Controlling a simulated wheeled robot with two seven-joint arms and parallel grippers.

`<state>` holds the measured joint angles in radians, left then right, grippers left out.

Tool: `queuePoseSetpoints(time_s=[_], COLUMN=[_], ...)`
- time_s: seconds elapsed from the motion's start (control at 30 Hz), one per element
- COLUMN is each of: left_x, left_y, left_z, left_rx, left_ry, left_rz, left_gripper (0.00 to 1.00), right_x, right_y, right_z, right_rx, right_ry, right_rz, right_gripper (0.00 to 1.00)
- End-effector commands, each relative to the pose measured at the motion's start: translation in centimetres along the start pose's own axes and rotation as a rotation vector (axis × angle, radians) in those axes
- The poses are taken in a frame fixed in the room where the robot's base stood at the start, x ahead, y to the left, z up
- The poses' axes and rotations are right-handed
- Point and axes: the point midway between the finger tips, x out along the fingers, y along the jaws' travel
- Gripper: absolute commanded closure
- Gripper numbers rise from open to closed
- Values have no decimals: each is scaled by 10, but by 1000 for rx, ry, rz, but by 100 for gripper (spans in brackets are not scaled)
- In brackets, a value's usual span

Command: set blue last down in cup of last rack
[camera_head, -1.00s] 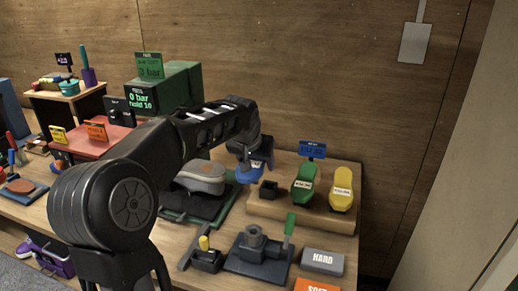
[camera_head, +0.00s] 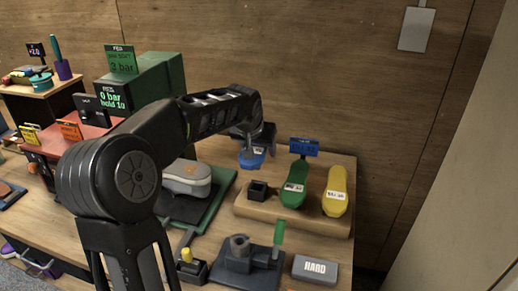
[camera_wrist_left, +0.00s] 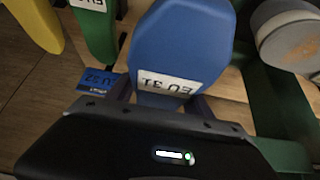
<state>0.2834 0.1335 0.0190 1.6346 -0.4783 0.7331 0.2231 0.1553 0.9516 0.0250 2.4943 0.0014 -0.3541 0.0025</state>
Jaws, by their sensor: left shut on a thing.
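The blue last (camera_head: 252,158) is held by my left gripper (camera_head: 254,147), which is shut on it. In the left wrist view the blue last (camera_wrist_left: 182,45) fills the middle, with its white "EU 31" label toward the gripper (camera_wrist_left: 160,100). The last rack (camera_head: 292,219) is a wooden block at the right of the bench. Its empty dark cup (camera_head: 258,190) stands at the left end, with the blue last above and behind it in the head view. A green last (camera_head: 295,185) and a yellow last (camera_head: 336,192) stand in the rack. My right gripper is not in view.
A grey shoe (camera_head: 187,178) sits on a green-edged press base left of the rack. In front stand a dark clamp fixture (camera_head: 240,255), a yellow-knobbed block (camera_head: 191,268) and a grey "HARD" block (camera_head: 314,269). A blue sign (camera_head: 304,147) stands behind the rack.

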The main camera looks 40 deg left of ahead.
Motion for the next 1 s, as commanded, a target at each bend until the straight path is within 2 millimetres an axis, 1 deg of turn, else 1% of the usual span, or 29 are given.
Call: queuePoseSetpoints(time_s=[0.4,0.6,0.77,1.0], left_x=[31,43,47,46], left_y=[0,0,0,0], left_z=[20,27,30,29], left_rx=[0,0,0,0], left_ry=[3,2,2,3], left_rz=[1,1,1,1], left_gripper=[76,76,76,76], right_x=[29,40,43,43], right_y=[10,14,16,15], right_z=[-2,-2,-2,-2], right_rx=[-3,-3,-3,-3], right_ry=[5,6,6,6], right_rz=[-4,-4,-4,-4], right_gripper=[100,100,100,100])
